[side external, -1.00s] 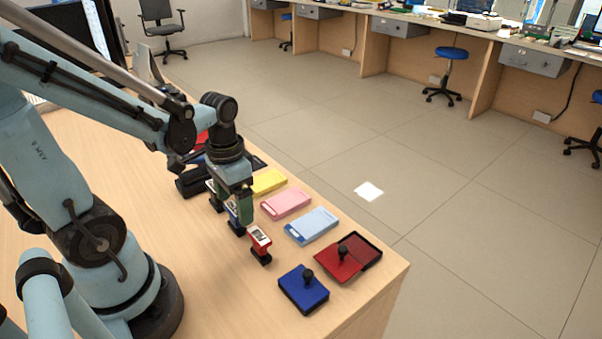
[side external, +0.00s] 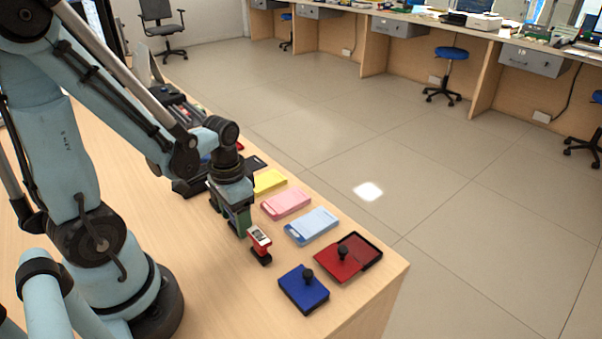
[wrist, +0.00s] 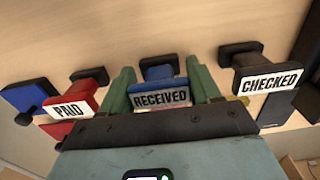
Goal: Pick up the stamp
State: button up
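A blue stamp marked RECEIVED (wrist: 160,96) with a black end stands between the two green fingers of my gripper (wrist: 162,75) in the wrist view. In the side view my gripper (side external: 228,217) is low over the row of stamps, and its fingers hide the blue stamp. The fingers are apart, one on each side of the stamp, with small gaps showing. A red stamp marked PAID (wrist: 72,108) stands to the left in the wrist view; it also shows in the side view (side external: 260,238). A stamp marked CHECKED (wrist: 270,80) stands to the right.
Yellow (side external: 268,181), pink (side external: 286,204) and light blue (side external: 312,226) flat cases lie beyond the stamps. A blue ink pad (side external: 303,290) and a red ink pad (side external: 340,263), each with a black knob, lie near the counter's corner. The counter (side external: 215,290) is bare in front.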

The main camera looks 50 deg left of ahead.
jog(key=c, duration=0.5)
jog(key=shift+o, duration=0.2)
jog(key=shift+r, duration=0.2)
jog(key=shift+r, duration=0.9)
notch_tip(320, 180, up, 2)
jog(key=shift+d+r, duration=0.1)
jog(key=s+d+r, duration=0.3)
jog(key=d+r, duration=0.3)
jog(key=d, duration=0.5)
jog(key=shift+r, duration=0.3)
